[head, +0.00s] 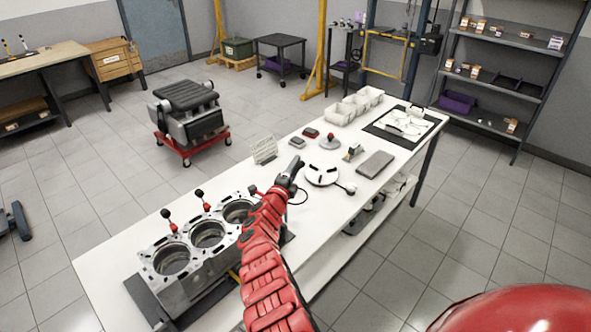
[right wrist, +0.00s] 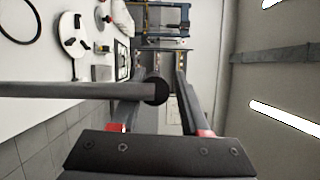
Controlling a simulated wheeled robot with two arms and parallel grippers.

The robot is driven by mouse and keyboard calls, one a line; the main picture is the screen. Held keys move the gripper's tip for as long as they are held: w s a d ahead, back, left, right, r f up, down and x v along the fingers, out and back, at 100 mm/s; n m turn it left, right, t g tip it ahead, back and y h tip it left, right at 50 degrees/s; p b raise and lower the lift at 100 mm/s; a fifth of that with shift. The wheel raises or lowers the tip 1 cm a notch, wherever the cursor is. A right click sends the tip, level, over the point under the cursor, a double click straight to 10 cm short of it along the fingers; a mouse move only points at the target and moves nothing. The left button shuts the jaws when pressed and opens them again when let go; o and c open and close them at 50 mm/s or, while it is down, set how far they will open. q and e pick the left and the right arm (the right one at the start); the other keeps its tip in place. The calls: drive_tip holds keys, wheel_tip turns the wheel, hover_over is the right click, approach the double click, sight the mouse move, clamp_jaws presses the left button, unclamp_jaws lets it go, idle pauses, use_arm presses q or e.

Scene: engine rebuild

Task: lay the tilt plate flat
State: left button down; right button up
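No part is clearly marked as the tilt plate. A small pale panel with markings (head: 264,149) stands slanted near the bench's far edge. My right gripper (head: 294,166) is just left of the round plate, apart from it. Its fingers (right wrist: 165,88) are spread. My left gripper is out of view.
An engine block with three bores (head: 207,235) and red-based knobbed levers fills the near left of the bench (head: 108,262). Small red and grey parts, a grey flat block (head: 375,163), white bins (head: 341,114) and a black mat (head: 380,128) lie farther along.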

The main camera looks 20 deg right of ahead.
drive_tip(key=shift+w+a+f, duration=0.2)
drive_tip(key=shift+a+f, duration=0.1)
drive_tip(key=shift+a, duration=0.15)
drive_tip(key=shift+a+f, duration=0.1)
drive_tip(key=shift+a, duration=0.05)
drive_tip(key=shift+s+a+f, duration=0.1)
drive_tip(key=shift+s+a, duration=0.35)
drive_tip(key=shift+a, duration=0.05)
drive_tip(key=p+v, duration=0.4)
drive_tip(key=v, duration=1.1)
drive_tip(key=shift+s+d+r+p, duration=0.15)
drive_tip(key=shift+s+r+p, duration=0.2)
drive_tip(key=shift+s+r, duration=0.15)
drive_tip(key=shift+d+f, duration=0.1)
